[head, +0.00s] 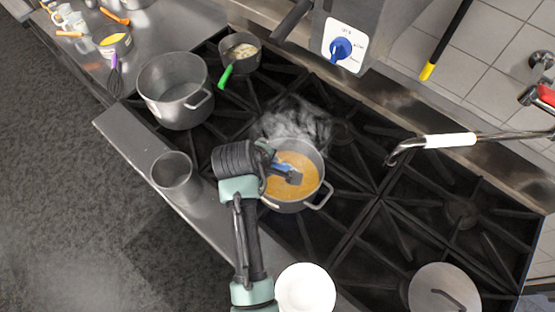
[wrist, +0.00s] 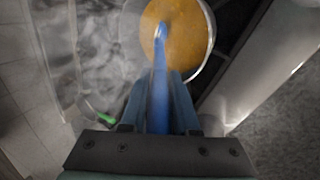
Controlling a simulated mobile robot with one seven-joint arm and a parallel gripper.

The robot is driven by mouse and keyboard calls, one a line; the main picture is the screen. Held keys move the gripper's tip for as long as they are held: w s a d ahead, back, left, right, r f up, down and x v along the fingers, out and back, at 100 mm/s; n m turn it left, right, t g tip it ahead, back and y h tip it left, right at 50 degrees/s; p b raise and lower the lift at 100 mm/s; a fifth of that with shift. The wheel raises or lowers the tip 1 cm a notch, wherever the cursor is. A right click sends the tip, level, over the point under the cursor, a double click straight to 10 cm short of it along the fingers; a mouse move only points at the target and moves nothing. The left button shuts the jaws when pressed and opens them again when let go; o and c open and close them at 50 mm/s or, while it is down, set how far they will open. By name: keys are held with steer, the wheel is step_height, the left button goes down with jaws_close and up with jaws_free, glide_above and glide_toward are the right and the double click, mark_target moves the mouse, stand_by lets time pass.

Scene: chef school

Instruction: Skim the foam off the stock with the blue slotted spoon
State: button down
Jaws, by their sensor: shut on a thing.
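My gripper (head: 289,174) is over the near left part of the stock pot (head: 320,186) on the stove. It is shut on the blue slotted spoon (head: 281,167). In the wrist view the blue handle (wrist: 159,85) runs from between the fingers (wrist: 158,98) to the orange-brown stock (wrist: 185,45). The spoon's head is not clearly visible and appears to be in or over the stock. The stock also shows in the head view (head: 300,185), with steam beside the pot. I cannot make out the foam clearly.
A large empty pot (head: 172,85) and a small pan with a green handle (head: 240,52) stand on the left burners. A metal canister (head: 172,172) is on the front ledge, a white bowl (head: 305,288) is near the front, and a lid (head: 443,292) lies at lower right.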

steer(key=shift+s+a, duration=0.3)
steer(key=shift+s, duration=0.2)
steer(key=shift+r, duration=0.1)
steer(key=shift+r, duration=6.55)
